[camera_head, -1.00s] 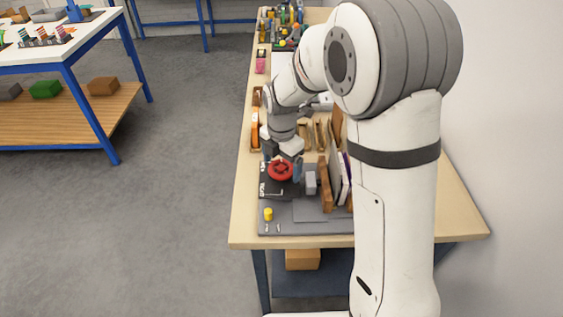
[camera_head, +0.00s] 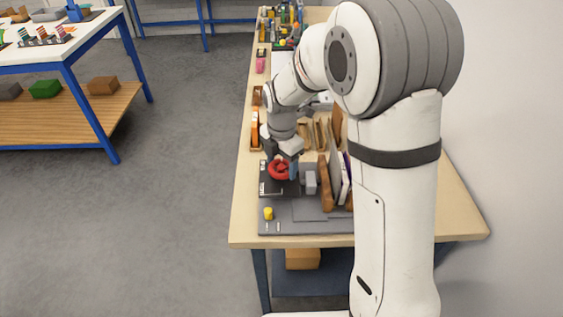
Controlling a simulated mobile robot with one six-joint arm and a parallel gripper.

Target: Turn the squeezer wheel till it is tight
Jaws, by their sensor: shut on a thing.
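The red squeezer wheel (camera_head: 279,170) sits over a black base plate (camera_head: 270,187) on the wooden bench, in the head view. My gripper (camera_head: 284,163) points down at the wheel from behind and is shut on it. The gripper covers the far and right parts of the wheel. The fingertips are small in this view, and their exact contact with the rim is hard to make out.
A grey block (camera_head: 311,182) and upright boards (camera_head: 326,183) stand close to the right of the wheel. A yellow knob (camera_head: 268,213) is on the grey mat (camera_head: 290,228) in front. An orange item (camera_head: 255,131) lies at the left edge. The aisle floor (camera_head: 185,200) is clear.

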